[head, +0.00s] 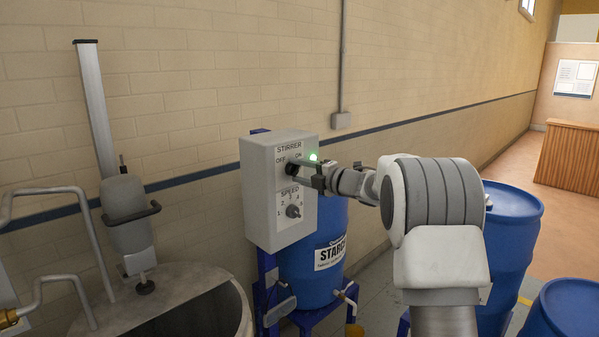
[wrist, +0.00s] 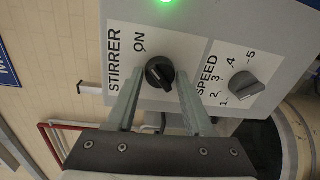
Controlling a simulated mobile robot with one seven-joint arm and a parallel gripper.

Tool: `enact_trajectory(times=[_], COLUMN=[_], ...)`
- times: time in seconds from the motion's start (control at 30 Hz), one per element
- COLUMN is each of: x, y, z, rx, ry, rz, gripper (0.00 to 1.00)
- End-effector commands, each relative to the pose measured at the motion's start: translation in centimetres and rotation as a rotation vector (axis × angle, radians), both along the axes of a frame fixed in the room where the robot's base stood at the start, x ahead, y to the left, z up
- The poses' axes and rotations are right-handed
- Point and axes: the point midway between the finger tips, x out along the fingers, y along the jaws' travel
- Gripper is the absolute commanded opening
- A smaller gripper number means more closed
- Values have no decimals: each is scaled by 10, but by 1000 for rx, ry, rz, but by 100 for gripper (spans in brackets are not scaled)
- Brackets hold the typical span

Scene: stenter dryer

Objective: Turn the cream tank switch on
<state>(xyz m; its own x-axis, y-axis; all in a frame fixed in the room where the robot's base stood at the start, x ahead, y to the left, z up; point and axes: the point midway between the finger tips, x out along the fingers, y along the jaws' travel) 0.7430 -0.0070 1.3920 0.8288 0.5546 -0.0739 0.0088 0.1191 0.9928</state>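A pale grey control box (head: 262,205) labelled STIRRER hangs in front of the wall in the head view. Its black rotary switch (wrist: 160,72) has OFF and ON marks. A pale mark on the knob faces the ON side in the wrist view. A green lamp (head: 313,157) above the switch is lit. My gripper (wrist: 160,76) is open, with one finger on each side of the knob; small gaps seem to show between fingers and knob. The fingers hide the OFF label in the wrist view. No label reading "cream tank" shows.
A grey SPEED knob (head: 293,211), marked 1 to 5, sits below the switch. A round tank (head: 190,290) with a stirrer unit (head: 130,215) stands at the left. A blue STARCH drum (head: 312,260) is behind the box, and more blue drums (head: 510,235) are at the right.

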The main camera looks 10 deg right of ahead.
Motion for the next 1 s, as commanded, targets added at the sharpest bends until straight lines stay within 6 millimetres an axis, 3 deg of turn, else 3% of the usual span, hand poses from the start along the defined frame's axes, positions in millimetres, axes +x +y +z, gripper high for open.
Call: enact_trajectory(times=[0.03, 0.1, 0.13, 0.57, 1.0], x=[0, 0, 0, -10, -94], y=[0, 0, 0, -8, -64], z=[0, 0, 0, 0, 6], rx=[0, -1, -1, -3, -3], ry=[0, -1, -1, -2, -2], rz=[0, 0, 0, -1, -4], gripper=[64, 76, 77, 77, 77])
